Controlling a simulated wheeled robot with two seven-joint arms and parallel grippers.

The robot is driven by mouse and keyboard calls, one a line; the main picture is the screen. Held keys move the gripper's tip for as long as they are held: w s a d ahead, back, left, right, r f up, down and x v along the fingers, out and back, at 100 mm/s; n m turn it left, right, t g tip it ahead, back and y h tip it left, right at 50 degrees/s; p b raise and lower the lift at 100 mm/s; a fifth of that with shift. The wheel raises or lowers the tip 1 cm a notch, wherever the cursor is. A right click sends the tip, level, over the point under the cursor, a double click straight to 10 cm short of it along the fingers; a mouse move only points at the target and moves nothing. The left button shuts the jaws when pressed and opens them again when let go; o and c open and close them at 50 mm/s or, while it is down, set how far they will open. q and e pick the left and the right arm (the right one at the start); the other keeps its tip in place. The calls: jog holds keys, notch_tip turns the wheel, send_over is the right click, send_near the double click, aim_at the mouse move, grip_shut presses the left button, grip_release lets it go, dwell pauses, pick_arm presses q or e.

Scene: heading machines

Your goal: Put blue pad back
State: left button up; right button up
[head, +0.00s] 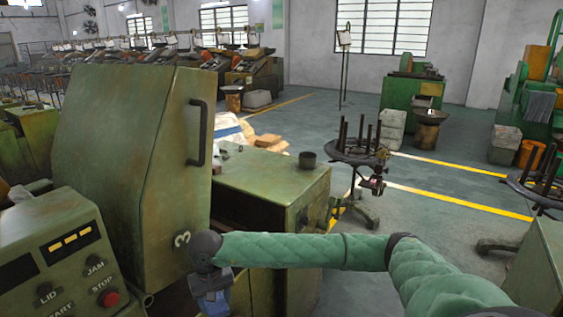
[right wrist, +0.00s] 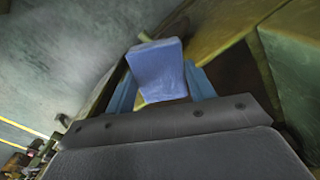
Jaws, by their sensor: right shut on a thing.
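The blue pad (right wrist: 158,68) shows in the right wrist view as a small pale blue block, standing out past my gripper. My right gripper (right wrist: 163,85) is shut on it, with a light blue finger on each side. In the head view, my right gripper (head: 214,300) is at the bottom, in front of the green machine marked 3 (head: 125,160). It is partly cut off by the lower edge, and I cannot clearly make out the pad there. My left gripper is not in view.
A control panel (head: 60,265) with LID, JAM and STOP buttons is at lower left. A dark stand with upright rods (head: 358,150) is further right. Open floor lies beyond.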

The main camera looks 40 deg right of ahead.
jog(key=a, duration=0.1)
jog(key=s+a+n, duration=0.1)
jog(key=a, duration=0.1)
jog(key=a+n, duration=0.1)
jog(key=a, duration=0.1)
jog(key=shift+s+f, duration=0.1)
jog(key=shift+s, duration=0.2)
